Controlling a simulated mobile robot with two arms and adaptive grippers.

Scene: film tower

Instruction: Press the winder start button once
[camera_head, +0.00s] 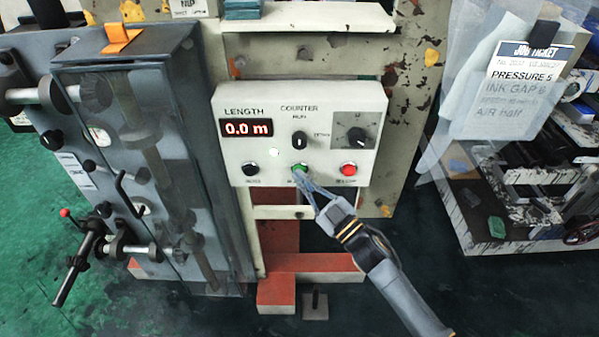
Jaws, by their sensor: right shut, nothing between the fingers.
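A light grey control box (235,160) hangs in the middle of the head view. Its red display (246,128) reads 0.0 m under the word LENGTH. Along its lower edge sit a black button (250,169), a green button (300,169) and a red button (348,169). My right gripper (301,182) is shut and empty, with its fingertips at the lower edge of the green button. I cannot tell whether they touch it. The gripper partly covers the label under that button. My left gripper is not in view.
A selector switch (299,140) and a dial (354,138) sit above the buttons. A grey machine with rollers and a clear cover (160,160) stands close at left. A job ticket (523,75) hangs at upper right. A red-and-cream base (310,264) lies below.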

